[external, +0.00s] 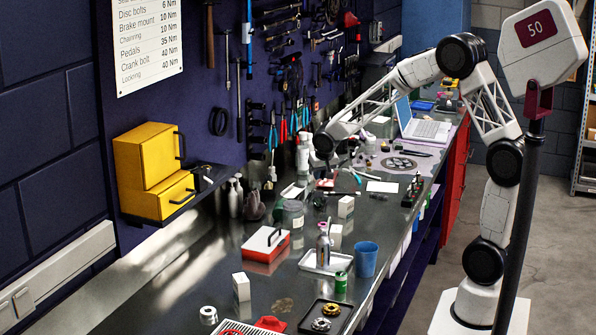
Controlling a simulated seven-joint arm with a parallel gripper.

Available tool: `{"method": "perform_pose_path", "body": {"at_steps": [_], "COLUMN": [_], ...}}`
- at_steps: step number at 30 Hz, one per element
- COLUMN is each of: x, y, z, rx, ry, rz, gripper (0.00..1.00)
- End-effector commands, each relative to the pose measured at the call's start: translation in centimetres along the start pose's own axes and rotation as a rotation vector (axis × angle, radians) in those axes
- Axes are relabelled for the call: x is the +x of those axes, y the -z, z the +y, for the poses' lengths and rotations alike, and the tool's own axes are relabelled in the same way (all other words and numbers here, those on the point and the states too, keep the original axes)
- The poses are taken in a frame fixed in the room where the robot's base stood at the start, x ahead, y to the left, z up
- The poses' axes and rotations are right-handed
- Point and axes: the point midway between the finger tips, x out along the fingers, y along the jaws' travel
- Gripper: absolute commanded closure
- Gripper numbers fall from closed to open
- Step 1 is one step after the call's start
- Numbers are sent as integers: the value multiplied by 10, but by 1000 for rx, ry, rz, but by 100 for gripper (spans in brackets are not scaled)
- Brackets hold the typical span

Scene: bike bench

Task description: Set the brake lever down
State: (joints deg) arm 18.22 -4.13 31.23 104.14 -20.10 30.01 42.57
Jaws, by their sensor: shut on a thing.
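My arm reaches across from the right, and its white lattice forearm slopes down to a dark wrist over the far middle of the bench. My gripper (327,170) is small and partly lost among the bottles and tools behind it. It points down at the bench top and is shut on the brake lever. The lever is too small and dark here to make out its outline, and I cannot tell whether it touches the bench. The grey metal bench (205,290) runs from the front left to the back right.
Near my gripper stand a spray bottle (302,155), a white card (382,187) and a chainring (398,163). Closer are a glass jar (293,215), a red-and-white box (265,244), a tray with a bottle (323,250) and a blue cup (366,259). A laptop (425,128) sits beyond.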

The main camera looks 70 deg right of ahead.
Motion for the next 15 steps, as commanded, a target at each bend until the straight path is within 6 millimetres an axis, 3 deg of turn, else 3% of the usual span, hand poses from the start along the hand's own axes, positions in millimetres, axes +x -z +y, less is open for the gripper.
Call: {"method": "perform_pose_path", "body": {"at_steps": [15], "x": [30], "y": [53], "z": [-28], "rx": [1], "ry": [-1], "rz": [-2], "gripper": [100]}}
